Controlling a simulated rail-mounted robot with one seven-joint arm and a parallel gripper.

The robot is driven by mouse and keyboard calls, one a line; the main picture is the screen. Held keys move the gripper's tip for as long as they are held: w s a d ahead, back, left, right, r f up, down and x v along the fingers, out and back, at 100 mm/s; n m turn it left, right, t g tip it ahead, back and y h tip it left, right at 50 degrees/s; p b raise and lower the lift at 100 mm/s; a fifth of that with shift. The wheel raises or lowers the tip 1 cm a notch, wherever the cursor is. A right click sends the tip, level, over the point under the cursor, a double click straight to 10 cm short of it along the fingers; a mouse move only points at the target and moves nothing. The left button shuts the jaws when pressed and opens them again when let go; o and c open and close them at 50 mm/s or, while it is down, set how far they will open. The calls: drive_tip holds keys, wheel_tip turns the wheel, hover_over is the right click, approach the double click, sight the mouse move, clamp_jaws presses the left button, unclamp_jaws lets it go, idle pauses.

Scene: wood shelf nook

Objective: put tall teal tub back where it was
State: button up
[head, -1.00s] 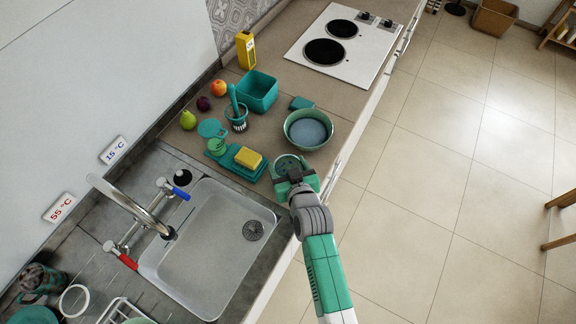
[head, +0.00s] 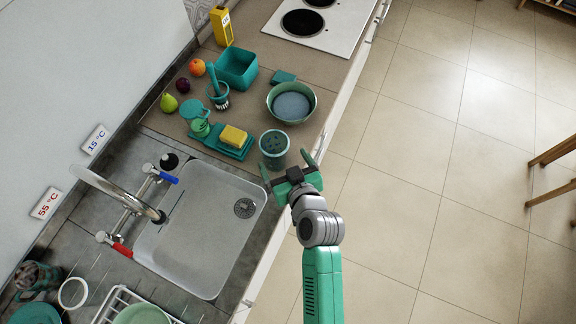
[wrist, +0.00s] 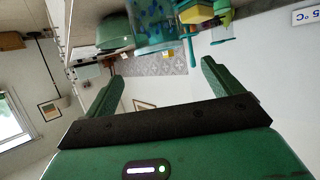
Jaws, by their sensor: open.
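The tall teal tub (head: 273,148) is a round, dark-speckled teal container. It stands upright on the counter near its front edge, right of the teal tray with the yellow sponge (head: 233,135). In the wrist view the tub (wrist: 153,28) shows at the top, beyond my fingers, its outline cut by the frame edge. My gripper (head: 287,164) is open and empty, just off the tub on the floor side. Its two fingers (wrist: 160,75) have a clear gap between them, with no object in it.
A green bowl (head: 291,103) stands behind the tub, and a square teal bin (head: 237,68) farther back. The sink (head: 205,228) lies to the front left. Open floor is to the right.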

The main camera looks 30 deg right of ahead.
drive_tip(key=v, duration=0.2)
drive_tip(key=shift+s+r, duration=0.1)
drive_tip(key=shift+s, duration=0.2)
drive_tip(key=w+a+r+n+t, duration=0.1)
drive_tip(key=w+a+r+t, duration=0.2)
drive_tip(key=r, duration=1.1)
drive_tip(key=w+a+r+n+t, duration=0.2)
drive_tip(key=r, duration=1.2)
drive_tip(key=s+a+r+t, duration=0.2)
drive_tip(key=s+a+r, duration=0.1)
drive_tip(key=r, duration=0.6)
drive_tip(key=s+a+r+m+t+y, duration=0.1)
drive_tip(key=s+a+r+t, duration=0.1)
drive_tip(key=r, duration=0.7)
drive_tip(key=s+a+r+t, duration=0.2)
drive_tip(key=s+a+r, duration=0.3)
drive_tip(key=r, duration=0.4)
drive_tip(key=shift+a+m+t+y, duration=0.3)
drive_tip(key=shift+a, duration=0.25)
drive_tip(key=shift+s+r, duration=0.15)
drive_tip(key=shift+r, duration=0.05)
